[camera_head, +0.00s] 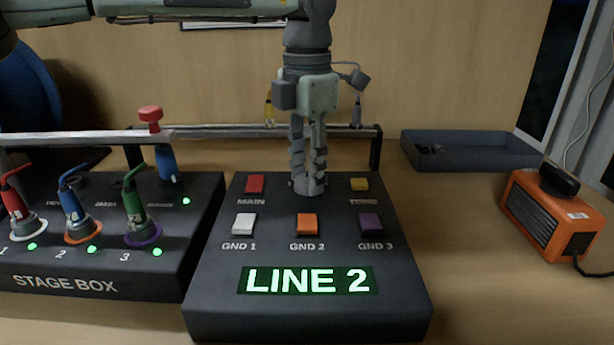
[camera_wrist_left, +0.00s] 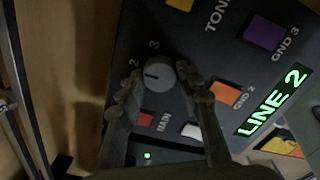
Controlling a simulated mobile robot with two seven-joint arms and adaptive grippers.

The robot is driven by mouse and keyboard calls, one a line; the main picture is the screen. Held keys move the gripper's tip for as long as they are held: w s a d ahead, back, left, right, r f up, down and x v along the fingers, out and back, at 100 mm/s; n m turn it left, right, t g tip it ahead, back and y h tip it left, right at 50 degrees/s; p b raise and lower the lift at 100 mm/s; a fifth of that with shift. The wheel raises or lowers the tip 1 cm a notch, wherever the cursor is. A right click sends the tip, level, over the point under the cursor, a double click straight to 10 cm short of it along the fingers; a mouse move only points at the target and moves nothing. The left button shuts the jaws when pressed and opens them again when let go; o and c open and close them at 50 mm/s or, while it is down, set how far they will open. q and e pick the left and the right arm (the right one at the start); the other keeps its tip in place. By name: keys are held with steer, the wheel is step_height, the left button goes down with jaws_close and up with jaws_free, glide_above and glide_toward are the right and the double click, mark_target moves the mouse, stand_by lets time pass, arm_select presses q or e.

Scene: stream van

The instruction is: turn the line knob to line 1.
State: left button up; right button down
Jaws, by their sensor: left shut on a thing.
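The line knob (camera_wrist_left: 158,74) is a round grey dial on the dark control box (camera_head: 310,315), with the numbers 2 and 3 readable beside it in the left wrist view. My right gripper is not in view.
Red (camera_head: 255,184), yellow, white (camera_head: 244,224), orange (camera_head: 307,224) and purple buttons surround the knob closely. The stage box (camera_head: 75,286) with several coloured plugs stands at left. A rail (camera_head: 250,130) runs behind. An orange device (camera_head: 553,220) and a blue-grey tray (camera_head: 470,150) stand at right.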

arm_select(q)
steer(key=n+b, duration=0.1)
steer(key=n, duration=0.2)
steer(key=shift+n, duration=0.3)
steer(key=n+b, duration=0.1)
steer(key=n, duration=0.2)
steer(key=shift+n+b, duration=0.3)
steer(key=shift+n, duration=0.5)
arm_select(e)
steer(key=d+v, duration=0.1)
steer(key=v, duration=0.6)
arm_select(q)
steer(key=shift+n+b, duration=0.5)
steer(key=shift+n, duration=0.7)
steer(key=shift+r+n, duration=0.1)
steer(key=shift+n, duration=0.5)
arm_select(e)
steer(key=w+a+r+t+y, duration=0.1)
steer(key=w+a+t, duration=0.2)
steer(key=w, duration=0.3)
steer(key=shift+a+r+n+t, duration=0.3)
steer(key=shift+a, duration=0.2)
arm_select(q)
steer(key=o, duration=1.1)
steer(key=shift+o, duration=0.2)
